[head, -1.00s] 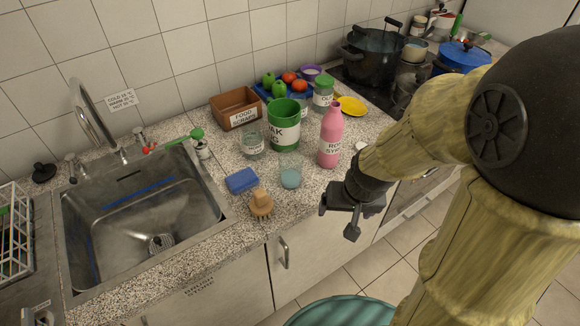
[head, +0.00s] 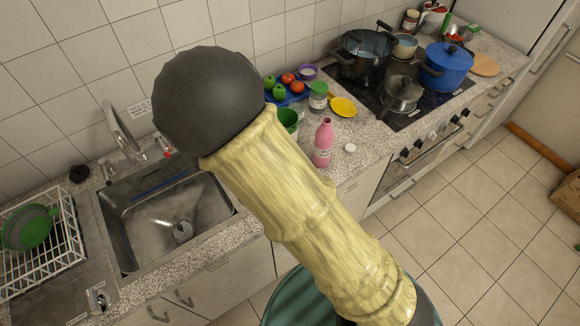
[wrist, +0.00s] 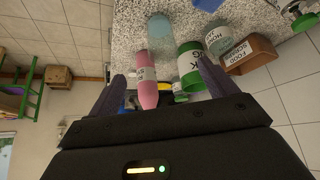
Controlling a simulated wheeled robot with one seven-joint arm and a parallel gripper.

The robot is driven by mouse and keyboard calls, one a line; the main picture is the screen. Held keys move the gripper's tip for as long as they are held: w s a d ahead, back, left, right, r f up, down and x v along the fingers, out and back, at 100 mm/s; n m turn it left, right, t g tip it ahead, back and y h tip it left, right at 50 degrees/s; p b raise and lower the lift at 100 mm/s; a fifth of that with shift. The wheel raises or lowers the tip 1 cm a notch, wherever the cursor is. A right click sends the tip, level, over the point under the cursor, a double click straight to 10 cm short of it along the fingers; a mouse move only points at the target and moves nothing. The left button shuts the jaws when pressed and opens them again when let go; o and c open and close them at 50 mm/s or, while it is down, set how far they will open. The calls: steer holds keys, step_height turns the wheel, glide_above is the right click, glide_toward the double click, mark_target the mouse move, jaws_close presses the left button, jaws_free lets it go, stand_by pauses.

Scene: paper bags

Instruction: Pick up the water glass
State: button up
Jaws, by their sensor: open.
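The water glass (wrist: 160,29), clear with pale blue contents, shows near the top of the wrist view on the speckled counter. In the head view now it is hidden behind my arm. My gripper (wrist: 160,70) is open, with its two dark fingers spread apart at left and right. The glass appears beyond the fingertips, between their lines and not touching them. The pink bottle (wrist: 147,72) appears between the fingers in the wrist view, and also shows in the head view (head: 323,143). My gripper is hidden by my arm in the head view.
The sink (head: 160,225) is at left in the head view. Pots, including a blue one (head: 446,65), stand at the right.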

steer(key=shift+w+f, duration=0.1)
steer(key=shift+b+x, duration=2.85)
steer(key=shift+x, duration=3.15)
steer(key=shift+p+x, duration=0.3)
steer(key=shift+x, duration=2.35)
steer(key=shift+w+d, duration=0.1)
steer(key=shift+w, duration=0.05)
steer(key=c, duration=1.2)
